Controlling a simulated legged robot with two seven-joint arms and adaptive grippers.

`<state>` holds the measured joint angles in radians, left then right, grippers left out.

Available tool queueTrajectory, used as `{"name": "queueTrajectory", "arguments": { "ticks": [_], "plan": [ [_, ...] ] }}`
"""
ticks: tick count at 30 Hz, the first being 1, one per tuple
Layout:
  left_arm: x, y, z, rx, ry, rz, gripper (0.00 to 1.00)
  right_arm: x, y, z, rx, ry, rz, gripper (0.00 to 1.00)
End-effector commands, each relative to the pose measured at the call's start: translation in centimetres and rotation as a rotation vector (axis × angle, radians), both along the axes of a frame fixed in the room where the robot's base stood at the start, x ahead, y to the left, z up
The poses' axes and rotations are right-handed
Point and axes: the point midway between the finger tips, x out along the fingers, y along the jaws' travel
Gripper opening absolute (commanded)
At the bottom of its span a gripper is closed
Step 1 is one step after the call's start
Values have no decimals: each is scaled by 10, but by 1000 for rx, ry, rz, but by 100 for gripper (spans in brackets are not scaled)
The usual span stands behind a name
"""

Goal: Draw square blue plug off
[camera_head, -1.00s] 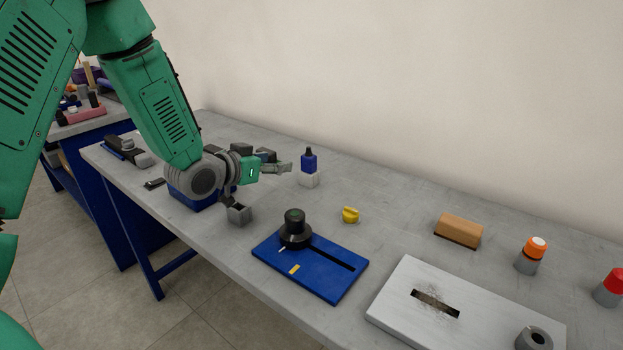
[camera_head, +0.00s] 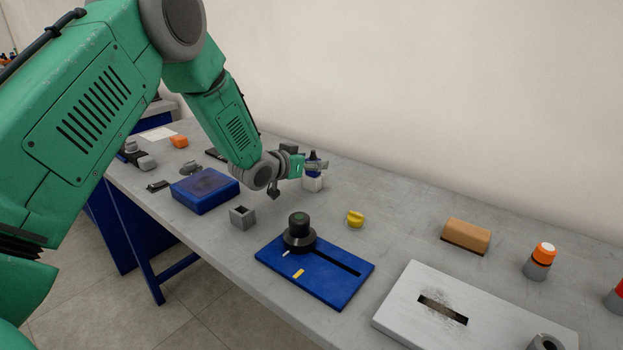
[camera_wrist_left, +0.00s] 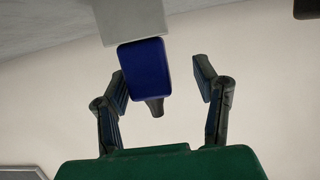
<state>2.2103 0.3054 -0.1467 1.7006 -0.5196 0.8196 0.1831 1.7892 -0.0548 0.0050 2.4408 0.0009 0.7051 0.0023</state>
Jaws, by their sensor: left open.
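The square blue plug (camera_head: 313,156), with a dark tip on top, sits upright in a pale grey block (camera_head: 313,184) towards the back of the table. My left gripper (camera_head: 320,165) is at the plug and partly hides it in the head view. In the left wrist view, which looks upside down, the blue plug (camera_wrist_left: 146,70) is still in the grey block (camera_wrist_left: 131,20). My open left fingers (camera_wrist_left: 163,80) stand on either side of it, with a wider gap on the right; the left finger looks very near the plug. My right gripper is not in view.
A yellow knob (camera_head: 355,219) and a blue slotted plate (camera_head: 335,291) with a black knob (camera_head: 299,230) lie nearer the front. A small grey hollow block (camera_head: 243,217) and a blue box (camera_head: 204,191) are to the left. A wooden block (camera_head: 466,236) is at the right.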

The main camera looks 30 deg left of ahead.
Motion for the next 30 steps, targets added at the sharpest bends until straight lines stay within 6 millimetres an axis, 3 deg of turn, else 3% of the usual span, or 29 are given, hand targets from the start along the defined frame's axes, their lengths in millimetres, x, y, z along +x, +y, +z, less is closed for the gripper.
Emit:
{"name": "queueTrajectory", "arguments": {
  "ticks": [6, 10, 11, 22, 30],
  "plan": [
    [1, -3, 2, 2, 0, -2, 52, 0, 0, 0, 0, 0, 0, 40],
    [1, -1, 1, -1, 0, -2, 6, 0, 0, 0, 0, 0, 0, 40],
    [1, -1, 0, -1, 0, -2, 1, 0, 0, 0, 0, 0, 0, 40],
    [1, 0, 7, 0, 0, -1, 1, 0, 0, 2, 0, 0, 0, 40],
    [0, 1, 62, -1, -5, 1, 0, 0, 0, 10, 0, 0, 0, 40]
  ]
}}
